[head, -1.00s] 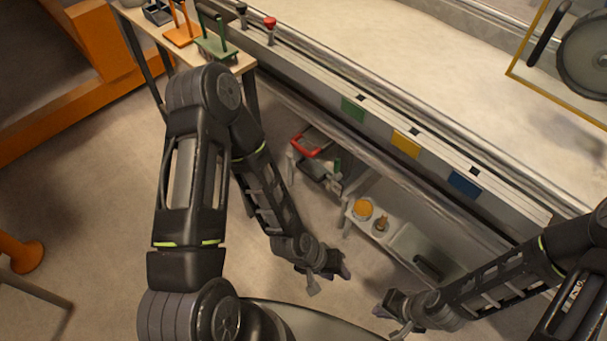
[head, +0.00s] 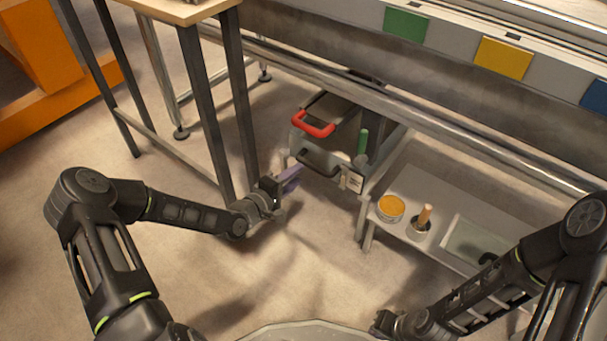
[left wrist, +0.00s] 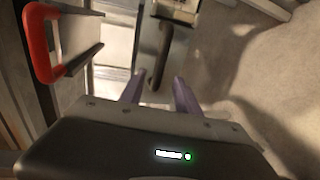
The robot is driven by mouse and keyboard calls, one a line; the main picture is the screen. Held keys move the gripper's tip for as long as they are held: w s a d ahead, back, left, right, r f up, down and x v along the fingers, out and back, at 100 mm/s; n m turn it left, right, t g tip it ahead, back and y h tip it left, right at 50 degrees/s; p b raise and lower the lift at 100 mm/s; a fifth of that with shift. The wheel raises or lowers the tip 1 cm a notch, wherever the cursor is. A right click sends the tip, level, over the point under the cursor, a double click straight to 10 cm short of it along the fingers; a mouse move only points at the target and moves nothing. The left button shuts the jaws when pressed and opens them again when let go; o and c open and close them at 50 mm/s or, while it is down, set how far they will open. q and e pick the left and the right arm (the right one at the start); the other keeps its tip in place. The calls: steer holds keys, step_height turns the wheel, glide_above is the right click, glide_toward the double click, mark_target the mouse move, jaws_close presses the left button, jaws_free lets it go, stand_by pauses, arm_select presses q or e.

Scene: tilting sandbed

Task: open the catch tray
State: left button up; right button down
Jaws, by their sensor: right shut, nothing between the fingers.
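A grey tray with a dark bar handle (head: 314,160) sits low under the sandbed in the head view. I take it for the catch tray. Its front looks shut, but I cannot be sure. The dark bar also shows upright in the left wrist view (left wrist: 160,62). My left gripper (head: 296,174) is open and empty, just left of and below the handle. In the left wrist view its purple fingers (left wrist: 158,92) are apart, with the bar ahead, roughly between them. Contact is not visible. My right gripper (head: 378,322) is shut near the bottom edge, away from the tray.
A red handle (head: 313,124) sticks out just above the tray and shows close in the left wrist view (left wrist: 40,45). A low bench (head: 440,187) with an orange-topped jar (head: 391,207) stands right. Table legs (head: 240,105) stand close left. Floor in front is clear.

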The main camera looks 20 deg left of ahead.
mark_target(309, 165)
arm_select(q)
steer(key=shift+r, duration=0.15)
steer(key=b+x, duration=0.3)
steer(key=x, duration=0.4)
steer(key=shift+w+d, duration=0.15)
steer(key=shift+w, duration=0.25)
steer(key=shift+c, duration=0.3)
jaws_close()
stand_by(1.0)
